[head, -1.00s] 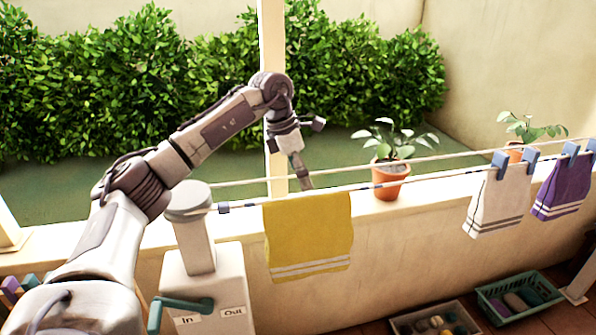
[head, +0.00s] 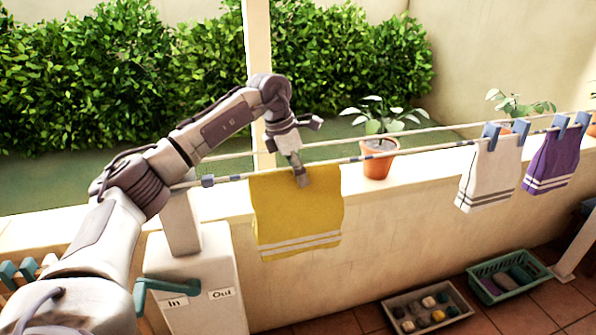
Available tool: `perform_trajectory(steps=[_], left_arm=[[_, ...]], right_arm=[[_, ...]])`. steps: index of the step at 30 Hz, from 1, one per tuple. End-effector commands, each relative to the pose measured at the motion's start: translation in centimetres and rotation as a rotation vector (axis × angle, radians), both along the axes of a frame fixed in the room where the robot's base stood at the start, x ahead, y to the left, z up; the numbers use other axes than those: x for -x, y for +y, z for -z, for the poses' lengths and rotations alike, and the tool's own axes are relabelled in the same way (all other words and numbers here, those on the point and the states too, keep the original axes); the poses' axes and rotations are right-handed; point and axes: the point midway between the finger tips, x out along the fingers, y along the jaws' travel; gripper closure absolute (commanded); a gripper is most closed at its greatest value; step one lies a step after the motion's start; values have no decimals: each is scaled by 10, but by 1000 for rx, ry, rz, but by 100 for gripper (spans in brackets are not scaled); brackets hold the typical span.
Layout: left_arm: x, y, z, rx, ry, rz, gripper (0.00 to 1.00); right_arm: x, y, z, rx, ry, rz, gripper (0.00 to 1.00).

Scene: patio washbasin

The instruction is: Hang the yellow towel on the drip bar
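The yellow towel (head: 296,215), with pale stripes near its lower edge, hangs spread from the front line or bar (head: 400,152), left of centre. My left gripper (head: 302,182) points down at the towel's top edge, right of its middle. Its fingertips overlap the upper part of the cloth. The fingers are seen nearly edge-on, so I cannot tell whether they are open or pinch the cloth. My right gripper is not in view.
A white towel (head: 490,175) and a purple towel (head: 556,162) hang at right with blue pegs (head: 490,136). A potted plant (head: 377,160) stands on the wall ledge behind. A crank box (head: 195,285) stands below my arm. Two crates, grey (head: 427,326) and green (head: 500,298), sit on the floor.

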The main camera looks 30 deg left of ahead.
Motion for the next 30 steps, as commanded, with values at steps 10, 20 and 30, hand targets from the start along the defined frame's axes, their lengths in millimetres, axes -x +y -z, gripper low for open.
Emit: perform_trajectory(steps=[10,20,30], left_arm=[[0,0,0,0,0,0,100],[0,0,-26,1,-2,0,100],[0,0,-66,1,-2,0,100]], right_arm=[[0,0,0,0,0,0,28],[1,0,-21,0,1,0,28],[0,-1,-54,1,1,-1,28]])
